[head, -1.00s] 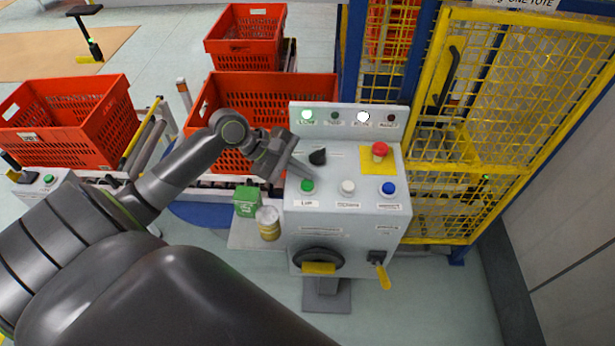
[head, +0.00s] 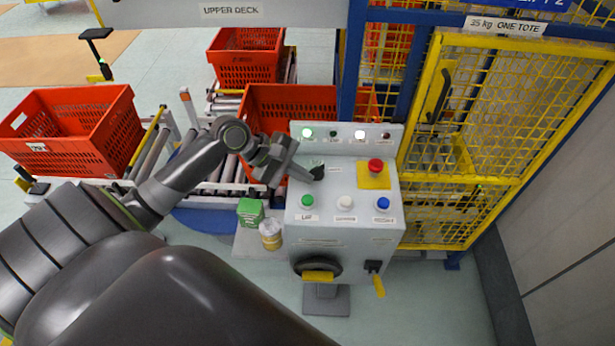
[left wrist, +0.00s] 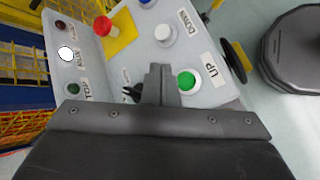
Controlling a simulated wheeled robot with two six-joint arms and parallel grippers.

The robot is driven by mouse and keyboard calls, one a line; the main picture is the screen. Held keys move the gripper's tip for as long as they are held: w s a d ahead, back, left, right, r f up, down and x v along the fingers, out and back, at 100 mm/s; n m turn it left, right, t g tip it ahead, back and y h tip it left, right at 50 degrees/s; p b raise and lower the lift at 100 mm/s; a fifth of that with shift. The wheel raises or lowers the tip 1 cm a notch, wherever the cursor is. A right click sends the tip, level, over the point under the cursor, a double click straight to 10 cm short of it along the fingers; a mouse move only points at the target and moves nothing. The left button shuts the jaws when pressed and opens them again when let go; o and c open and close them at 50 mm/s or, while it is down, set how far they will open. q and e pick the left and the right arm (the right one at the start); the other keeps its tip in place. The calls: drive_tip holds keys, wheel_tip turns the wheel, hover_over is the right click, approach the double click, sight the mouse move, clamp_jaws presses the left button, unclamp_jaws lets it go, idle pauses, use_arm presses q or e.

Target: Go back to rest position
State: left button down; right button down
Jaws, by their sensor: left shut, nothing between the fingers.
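My left gripper (head: 310,179) is shut and empty. In the head view it hovers at the left part of the grey control panel (head: 345,250), overlapping the black selector knob (head: 319,172) and above the green button (head: 307,201). In the left wrist view the shut fingers (left wrist: 160,80) stand between the knob (left wrist: 131,93) and the green UP button (left wrist: 188,82). The fingers look apart from the button; whether they touch the knob I cannot tell. My right gripper is out of view.
Orange totes stand on the rollers behind the panel (head: 290,104), at the left (head: 75,130) and at the back (head: 245,55). A yellow mesh fence (head: 500,110) is at the right.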

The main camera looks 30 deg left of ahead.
sight(298, 217)
use_arm(q)
drive_tip(key=shift+s, duration=0.1)
idle(0.3)
drive_tip(key=s+f+m, duration=0.1)
drive_tip(key=s+f, duration=0.1)
drive_tip(key=s+d+f+m+y, duration=0.1)
drive_tip(key=s+f+m, duration=0.1)
drive_tip(key=shift+d+f, duration=0.1)
drive_tip(key=shift+d, duration=0.1)
drive_tip(key=s+a+f+m+g+y, duration=0.1)
drive_tip(key=s+f+m+y, duration=0.1)
drive_tip(key=s+m+y, duration=0.5)
drive_tip(key=s+a+f+m+g+y, duration=0.1)
drive_tip(key=s+f+m, duration=0.1)
drive_tip(key=s+m, duration=0.65)
drive_tip(key=s+a+f+n+g+b, duration=0.2)
drive_tip(key=f+b, duration=0.5)
drive_tip(key=f, duration=2.5)
drive_tip(key=s+d+f+b, duration=0.1)
drive_tip(key=s+f+b, duration=0.2)
drive_tip(key=s+f, duration=0.5)
drive_tip(key=s+f+b, duration=0.3)
drive_tip(key=s+f, duration=0.5)
drive_tip(key=f, duration=0.5)
drive_tip(key=shift+d+f+n+h, duration=0.3)
drive_tip(key=shift+d+n, duration=0.05)
drive_tip(key=shift+d, duration=0.05)
